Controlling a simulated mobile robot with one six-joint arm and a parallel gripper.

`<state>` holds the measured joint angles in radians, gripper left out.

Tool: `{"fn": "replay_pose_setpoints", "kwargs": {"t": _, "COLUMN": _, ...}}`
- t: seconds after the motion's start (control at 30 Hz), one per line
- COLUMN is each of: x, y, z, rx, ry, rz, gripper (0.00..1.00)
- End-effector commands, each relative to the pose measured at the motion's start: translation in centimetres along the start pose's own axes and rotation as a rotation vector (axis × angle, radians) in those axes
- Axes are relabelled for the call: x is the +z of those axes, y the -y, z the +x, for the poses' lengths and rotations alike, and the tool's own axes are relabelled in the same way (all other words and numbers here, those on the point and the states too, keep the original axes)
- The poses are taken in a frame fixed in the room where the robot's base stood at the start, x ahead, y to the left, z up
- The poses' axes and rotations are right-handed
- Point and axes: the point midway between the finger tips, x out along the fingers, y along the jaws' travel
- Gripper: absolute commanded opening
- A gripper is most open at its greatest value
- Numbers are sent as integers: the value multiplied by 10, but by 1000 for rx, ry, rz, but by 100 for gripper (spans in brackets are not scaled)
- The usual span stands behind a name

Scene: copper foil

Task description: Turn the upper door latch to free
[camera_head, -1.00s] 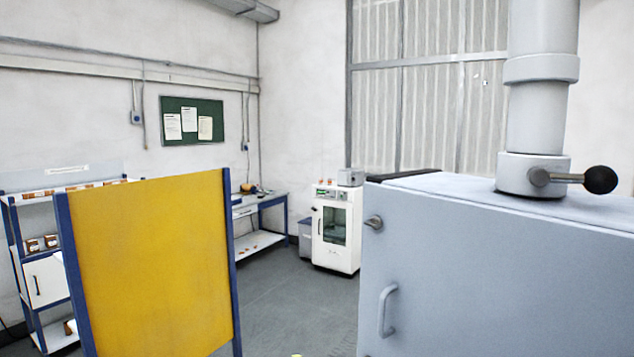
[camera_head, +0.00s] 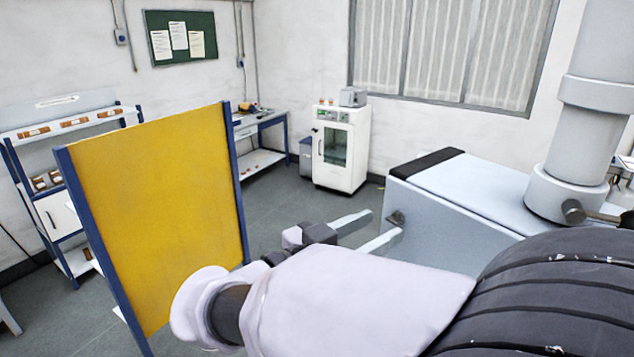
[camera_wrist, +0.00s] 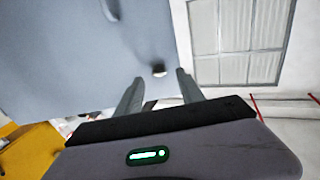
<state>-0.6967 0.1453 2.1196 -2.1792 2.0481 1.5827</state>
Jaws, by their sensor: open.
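In the wrist view the latch (camera_wrist: 159,70) shows as a small round knob on the cabinet's face (camera_wrist: 60,50). My gripper (camera_head: 385,223) is open, its two grey fingers pointing at the latch. In the wrist view my gripper (camera_wrist: 159,76) has one fingertip on each side of the latch, with gaps visible. I cannot tell whether the tips reach around it in depth. My arm hides most of the cabinet door in the head view.
A thick grey pipe (camera_head: 590,110) with a lever rises from the cabinet top. A yellow panel (camera_head: 160,210) in a blue frame stands left of my arm. A white machine (camera_head: 341,150), a workbench (camera_head: 262,155) and shelves (camera_head: 70,125) stand farther back. Grey floor is open between them.

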Motion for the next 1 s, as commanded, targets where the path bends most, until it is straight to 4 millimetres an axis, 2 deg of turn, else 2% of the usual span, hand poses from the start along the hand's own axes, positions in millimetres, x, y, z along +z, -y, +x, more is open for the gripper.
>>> {"fn": "replay_pose_setpoints", "kwargs": {"t": 0.1, "x": -1, "y": 0, "z": 17, "rx": 2, "ry": -1, "rz": -2, "gripper": 45}}
{"fn": "replay_pose_setpoints", "kwargs": {"t": 0.2, "x": -1, "y": 0, "z": 24, "rx": 0, "ry": 0, "rz": -2, "gripper": 45}}
{"fn": "replay_pose_setpoints", "kwargs": {"t": 0.47, "x": 0, "y": 0, "z": 26, "rx": 0, "ry": 0, "rz": -1, "gripper": 45}}
{"fn": "replay_pose_setpoints", "kwargs": {"t": 0.7, "x": 0, "y": 0, "z": 26, "rx": 0, "ry": 0, "rz": -2, "gripper": 0}}
{"fn": "replay_pose_setpoints", "kwargs": {"t": 1.0, "x": 0, "y": 0, "z": 25, "rx": 0, "ry": 0, "rz": -20, "gripper": 0}}
